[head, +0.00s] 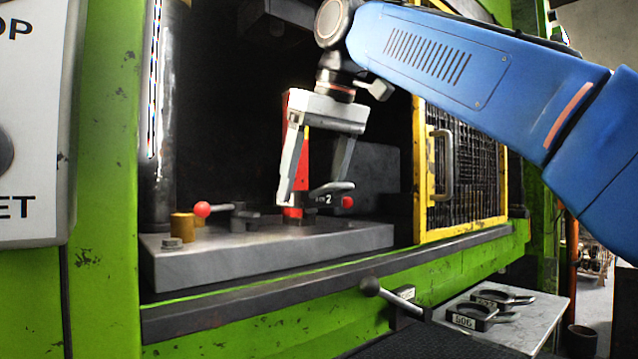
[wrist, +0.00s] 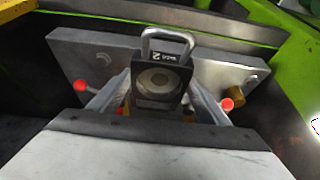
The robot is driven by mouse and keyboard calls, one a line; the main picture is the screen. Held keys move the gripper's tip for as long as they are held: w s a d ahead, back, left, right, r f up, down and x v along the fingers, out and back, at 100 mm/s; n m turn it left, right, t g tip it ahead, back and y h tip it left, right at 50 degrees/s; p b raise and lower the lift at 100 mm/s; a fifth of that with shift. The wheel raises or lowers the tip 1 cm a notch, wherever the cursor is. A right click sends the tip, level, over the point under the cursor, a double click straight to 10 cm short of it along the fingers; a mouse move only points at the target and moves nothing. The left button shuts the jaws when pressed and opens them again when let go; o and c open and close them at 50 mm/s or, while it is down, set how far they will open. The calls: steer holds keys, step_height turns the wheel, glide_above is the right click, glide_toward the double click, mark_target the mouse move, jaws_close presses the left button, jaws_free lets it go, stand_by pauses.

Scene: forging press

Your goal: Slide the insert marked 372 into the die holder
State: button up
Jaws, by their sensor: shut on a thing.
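My gripper (head: 316,192) points down inside the press opening, shut on a dark insert (wrist: 160,84). In the wrist view the insert has a round recess, a loop handle and a white label; only the digit 2 reads clearly. The die holder is largely hidden by my gripper and the insert. Red-knobbed clamp levers (head: 202,209) stand on both sides.
A brass-coloured post (head: 182,227) stands at the plate's left. A yellow mesh guard (head: 465,160) borders the opening at right. Other handled inserts (head: 474,313) lie on a side shelf (head: 540,312) at lower right. A ball-ended lever (head: 371,287) juts from the press front.

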steer(key=shift+w+a, duration=0.45)
steer(key=shift+w, duration=0.25)
steer(key=shift+w+x, duration=0.2)
steer(key=shift+x, duration=1.9)
steer(key=shift+s, duration=0.15)
steer(key=shift+s, duration=0.1)
steer(key=shift+f, duration=0.35)
steer(key=o, duration=2.2)
steer(key=shift+c, duration=0.2)
steer(key=shift+f, duration=0.1)
steer(key=v, duration=1.2)
